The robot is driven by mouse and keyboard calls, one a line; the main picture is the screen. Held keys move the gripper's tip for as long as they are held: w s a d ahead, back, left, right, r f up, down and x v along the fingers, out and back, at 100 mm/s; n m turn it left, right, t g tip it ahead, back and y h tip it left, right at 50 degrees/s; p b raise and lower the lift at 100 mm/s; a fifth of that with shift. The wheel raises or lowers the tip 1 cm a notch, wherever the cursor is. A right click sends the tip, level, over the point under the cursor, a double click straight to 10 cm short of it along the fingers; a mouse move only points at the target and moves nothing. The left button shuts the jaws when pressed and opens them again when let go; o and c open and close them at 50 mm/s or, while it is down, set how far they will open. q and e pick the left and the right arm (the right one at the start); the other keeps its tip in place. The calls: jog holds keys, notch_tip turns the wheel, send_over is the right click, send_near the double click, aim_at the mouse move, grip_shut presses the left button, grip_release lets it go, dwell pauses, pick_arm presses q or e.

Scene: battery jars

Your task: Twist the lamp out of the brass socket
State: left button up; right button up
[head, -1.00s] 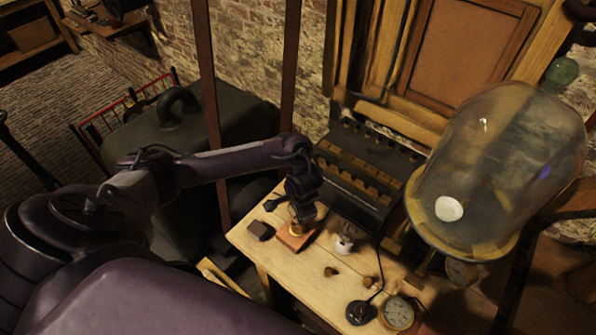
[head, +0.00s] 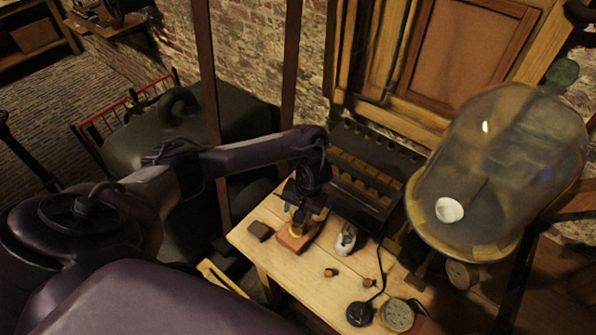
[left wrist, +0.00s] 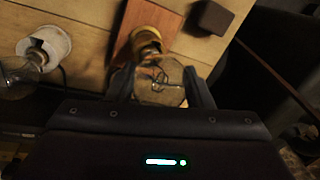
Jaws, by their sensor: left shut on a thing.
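The glass lamp (left wrist: 161,82) sits between the two fingers of my left gripper (left wrist: 162,88) in the left wrist view. The gripper is shut on it. The lamp's base end is at the brass socket (left wrist: 146,40), which is fixed on a reddish wooden block (left wrist: 142,17). I cannot tell how far the base is in the socket. In the head view my left gripper (head: 299,207) is right above the brass socket (head: 296,229) and block (head: 291,241), and hides most of the lamp. My right gripper is not in view.
A white holder with a clear bulb (head: 347,238) stands right of the block. A small dark block (head: 260,231) lies to its left. Small brass pieces (head: 331,272), a black key (head: 360,313) and a dial (head: 397,314) lie nearer. A dark rack (head: 366,175) stands behind, a glass dome (head: 500,165) at right.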

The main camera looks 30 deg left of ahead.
pick_arm(q)
jog(key=shift+n, duration=0.7)
jog(key=shift+w+d+r, duration=0.1)
jog(key=shift+r, duration=0.95)
jog(key=shift+r, duration=0.15)
jog(key=shift+r, duration=0.55)
jog(key=shift+a+v, duration=0.2)
jog(key=shift+v, duration=0.75)
jog(key=shift+a+v, duration=0.2)
jog(key=shift+v, duration=0.75)
